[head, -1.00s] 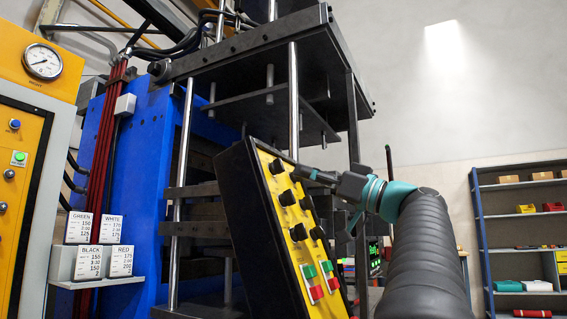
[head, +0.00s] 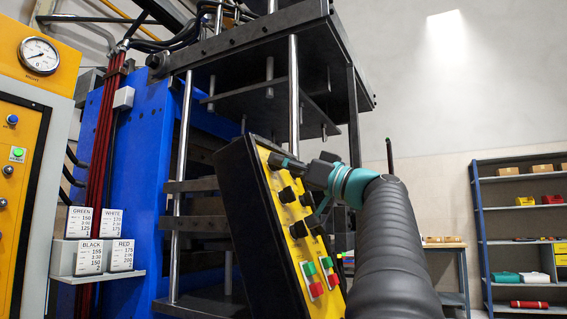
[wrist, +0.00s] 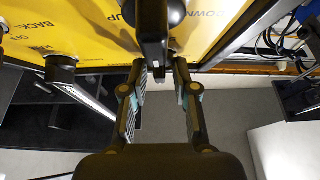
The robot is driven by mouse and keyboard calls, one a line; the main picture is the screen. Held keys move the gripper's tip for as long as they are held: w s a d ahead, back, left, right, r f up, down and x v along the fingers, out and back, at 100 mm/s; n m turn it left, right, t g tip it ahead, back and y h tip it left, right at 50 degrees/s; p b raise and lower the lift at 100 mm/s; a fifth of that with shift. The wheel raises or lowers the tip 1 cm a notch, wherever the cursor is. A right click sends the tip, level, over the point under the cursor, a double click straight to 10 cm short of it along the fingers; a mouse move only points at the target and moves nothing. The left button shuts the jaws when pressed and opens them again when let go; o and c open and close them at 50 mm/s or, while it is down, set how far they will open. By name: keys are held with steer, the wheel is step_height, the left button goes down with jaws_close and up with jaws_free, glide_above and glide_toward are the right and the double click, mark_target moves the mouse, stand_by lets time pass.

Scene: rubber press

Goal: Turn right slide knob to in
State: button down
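The yellow control panel (head: 284,215) with a black housing is tilted in the middle of the head view. It carries several black knobs, including an upper-left one (head: 277,161), a middle one (head: 287,195) and a lower one (head: 298,230). My gripper (head: 296,168) is at the upper part of the panel and partly covers the knobs there. In the wrist view, my gripper (wrist: 161,68) has its fingers apart, with a black knob (wrist: 152,45) just ahead, its end near or between the tips. Contact cannot be told. UP and DOWN labels show near it. I cannot read which knob is the right slide knob.
Another black knob (wrist: 60,70) sticks out at the left of the wrist view. Green and red buttons (head: 317,290) are low on the panel. The blue press (head: 143,160) stands behind, with number cards (head: 100,239) at left. A shelf (head: 515,230) is at far right.

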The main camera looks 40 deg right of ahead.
steer(key=shift+m, duration=0.4)
steer(key=m+t+h+b, duration=0.1)
steer(key=m+h, duration=0.2)
steer(key=shift+a, duration=0.1)
steer(key=m+h, duration=0.2)
steer(key=shift+s+a+m, duration=0.1)
steer(key=shift+m, duration=0.2)
steer(key=m+h+p, duration=0.1)
steer(key=m+h, duration=0.1)
steer(key=m, duration=0.1)
steer(key=m+h+p, duration=0.1)
steer(key=m+h, duration=0.1)
steer(key=shift+r+m+g, duration=0.2)
steer(key=shift+m+g, duration=0.2)
steer(key=shift+f+m+g+h+p, duration=0.1)
steer(key=shift+m+g+h+p, duration=0.3)
steer(key=shift+m+h+p, duration=0.35)
steer(key=shift+f+m, duration=0.1)
steer(key=shift+m, duration=0.35)
steer(key=c, duration=1.2)
jaws_free()
